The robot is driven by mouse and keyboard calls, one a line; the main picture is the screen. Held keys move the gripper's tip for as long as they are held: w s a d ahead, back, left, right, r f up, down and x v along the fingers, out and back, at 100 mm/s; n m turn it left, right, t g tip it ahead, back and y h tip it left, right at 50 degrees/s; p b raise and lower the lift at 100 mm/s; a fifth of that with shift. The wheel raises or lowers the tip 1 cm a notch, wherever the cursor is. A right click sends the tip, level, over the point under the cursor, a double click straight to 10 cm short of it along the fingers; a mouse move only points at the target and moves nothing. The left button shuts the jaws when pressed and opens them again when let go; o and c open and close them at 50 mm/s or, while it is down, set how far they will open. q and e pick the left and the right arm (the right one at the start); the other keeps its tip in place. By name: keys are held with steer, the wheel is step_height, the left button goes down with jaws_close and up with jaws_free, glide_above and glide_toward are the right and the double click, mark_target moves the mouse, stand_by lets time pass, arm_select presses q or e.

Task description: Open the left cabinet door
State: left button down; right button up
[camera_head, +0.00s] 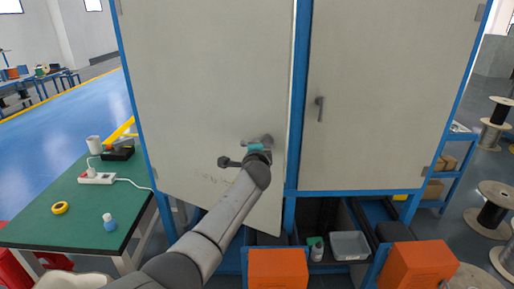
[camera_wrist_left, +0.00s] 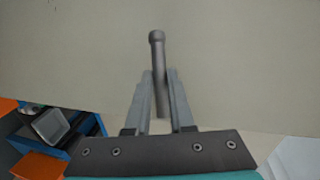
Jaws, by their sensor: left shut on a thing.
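The left cabinet door (camera_head: 200,80) is a pale panel, and it stands ajar. Its lower right corner juts out in front of the blue frame. My left gripper (camera_head: 262,142) is at the handle near the door's right edge. In the left wrist view the grey bar handle (camera_wrist_left: 157,50) runs down between the fingers of my left gripper (camera_wrist_left: 160,85), which is shut on it. In the head view the gripper and wrist hide most of the handle. The right cabinet door (camera_head: 380,90), with its own dark handle (camera_head: 319,108), is closed. My right gripper is not in view.
A green table (camera_head: 65,222) with a power strip, tape and bottle stands left of the cabinet. Orange boxes (camera_head: 278,270) and a grey tray (camera_head: 349,245) are low in front. Cable spools (camera_head: 492,208) stand at the right. Blue floor lies open at the far left.

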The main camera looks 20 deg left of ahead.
arm_select(q)
steer(key=shift+w+a+r, duration=0.25)
steer(key=c, duration=1.1)
jaws_free()
steer(key=shift+a, duration=0.1)
steer(key=shift+c, duration=0.2)
steer(key=shift+o, duration=0.8)
steer(key=shift+s, duration=0.1)
steer(key=shift+o, duration=1)
steer(key=shift+f, duration=0.1)
steer(key=shift+d, duration=0.2)
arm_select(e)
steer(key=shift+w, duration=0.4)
arm_select(q)
steer(key=shift+s, duration=0.1)
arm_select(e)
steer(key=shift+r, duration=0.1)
